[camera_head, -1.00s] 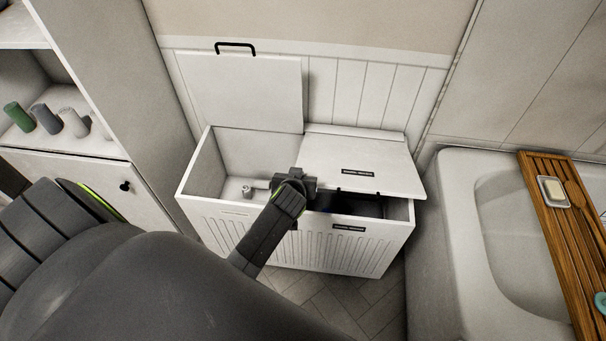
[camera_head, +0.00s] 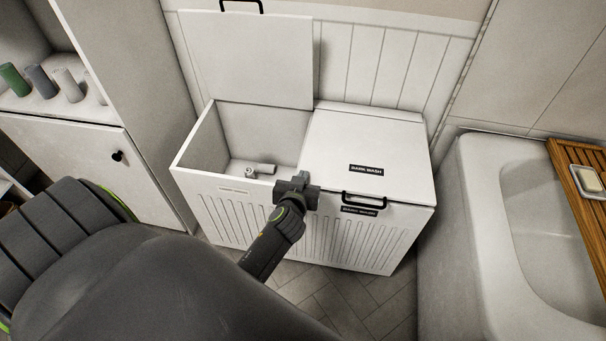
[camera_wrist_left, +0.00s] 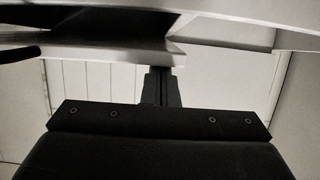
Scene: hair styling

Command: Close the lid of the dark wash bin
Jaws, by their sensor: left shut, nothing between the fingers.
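The dark wash bin (camera_head: 345,237) is the right half of a white double hamper. Its white lid (camera_head: 365,140), labelled "DARK WASH", lies down over its opening, with no clear gap in the head view. A black handle (camera_head: 363,198) is at the lid's front edge. My left gripper (camera_head: 297,187) is shut and empty, at the lid's front left corner; I cannot tell whether it touches the lid. In the left wrist view its shut fingers (camera_wrist_left: 161,86) are below a pale panel edge. My right gripper is out of view.
The left compartment's lid (camera_head: 255,60) stands open against the wall, and small items (camera_head: 252,169) lie inside that compartment. A bathtub (camera_head: 475,235) with a wooden tray (camera_head: 580,185) stands at the right. A cabinet (camera_head: 75,165) with rolled towels is at the left.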

